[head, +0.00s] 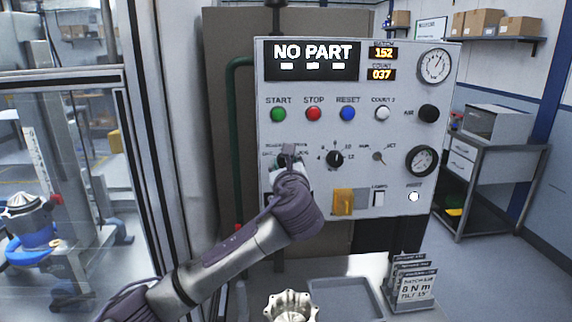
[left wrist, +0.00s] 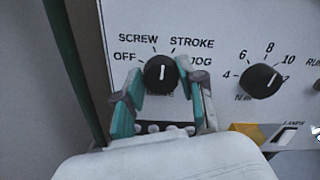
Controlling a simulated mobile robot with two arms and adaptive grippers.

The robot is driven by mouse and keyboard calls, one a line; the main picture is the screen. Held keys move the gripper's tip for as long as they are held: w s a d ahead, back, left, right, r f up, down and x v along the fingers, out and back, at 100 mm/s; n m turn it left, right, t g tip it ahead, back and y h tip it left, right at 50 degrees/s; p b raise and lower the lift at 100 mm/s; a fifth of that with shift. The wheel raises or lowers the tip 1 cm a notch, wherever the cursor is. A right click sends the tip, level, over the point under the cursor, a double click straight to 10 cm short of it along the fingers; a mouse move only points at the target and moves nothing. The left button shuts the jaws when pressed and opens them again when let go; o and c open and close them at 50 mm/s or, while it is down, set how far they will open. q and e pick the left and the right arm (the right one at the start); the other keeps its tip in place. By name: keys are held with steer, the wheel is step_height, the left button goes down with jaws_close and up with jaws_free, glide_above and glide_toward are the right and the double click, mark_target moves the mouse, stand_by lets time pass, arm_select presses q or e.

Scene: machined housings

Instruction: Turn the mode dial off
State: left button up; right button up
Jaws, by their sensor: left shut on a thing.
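The mode dial (left wrist: 160,73) is a round black knob with a white pointer line. In the left wrist view its line points almost straight up, between the SCREW and STROKE labels. OFF is printed to its left and JOG to its right. My left gripper (head: 288,158) is at the panel, its teal fingers on both sides of the dial and shut on it. In the head view my gripper hides most of the dial and its labels. My right gripper is not in view.
The white control panel (head: 390,95) shows NO PART. A second black dial (head: 335,159) sits just right of the mode dial. Coloured buttons are above, and a yellow switch cover (head: 343,202) is below. A green pipe (left wrist: 72,70) runs left of the panel.

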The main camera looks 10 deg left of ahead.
arm_select(q)
steer(key=n, duration=0.3)
steer(key=shift+f+n, duration=0.15)
steer(key=shift+n, duration=0.25)
steer(key=n+b, duration=0.1)
steer(key=n, duration=0.2)
steer(key=shift+n, duration=0.3)
steer(key=n+b, duration=0.1)
steer(key=n, duration=0.2)
steer(key=shift+f+n, duration=0.1)
steer(key=shift+n, duration=0.2)
steer(key=shift+a+n+b, duration=0.1)
steer(key=shift+n+b, duration=0.2)
steer(key=shift+n, duration=1.1)
steer(key=o, duration=1.1)
